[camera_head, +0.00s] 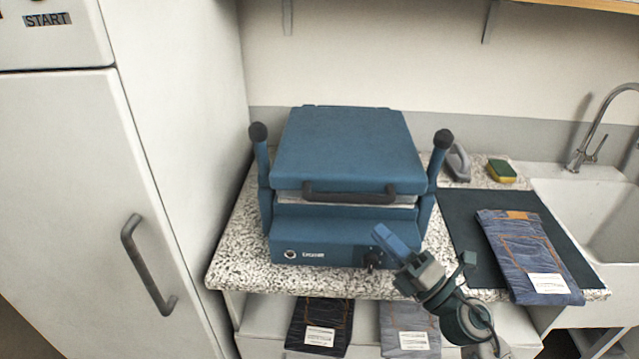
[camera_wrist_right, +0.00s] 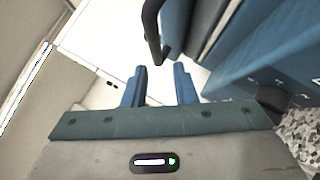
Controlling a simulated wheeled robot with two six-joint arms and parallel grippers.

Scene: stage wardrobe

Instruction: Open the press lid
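The blue press (camera_head: 330,240) stands on the speckled counter. Its blue lid (camera_head: 345,145) lies down over the base, with a thin pale strip showing between them. A dark bar handle (camera_head: 350,197) runs along the lid's front edge. My right gripper (camera_head: 382,232) is in front of the press's right half, below the handle. In the right wrist view its two blue fingers (camera_wrist_right: 158,70) are apart with nothing held between them. The dark handle (camera_wrist_right: 152,28) shows there just beyond the fingertips, not clearly between them. My left gripper is not in view.
Two upright posts with dark knobs (camera_head: 257,132) (camera_head: 442,139) flank the lid. A dark mat (camera_head: 465,215) with folded jeans (camera_head: 528,255) lies to the right, beside a sink (camera_head: 570,205). A sponge (camera_head: 501,171) sits behind. A tall white cabinet (camera_head: 70,200) stands left.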

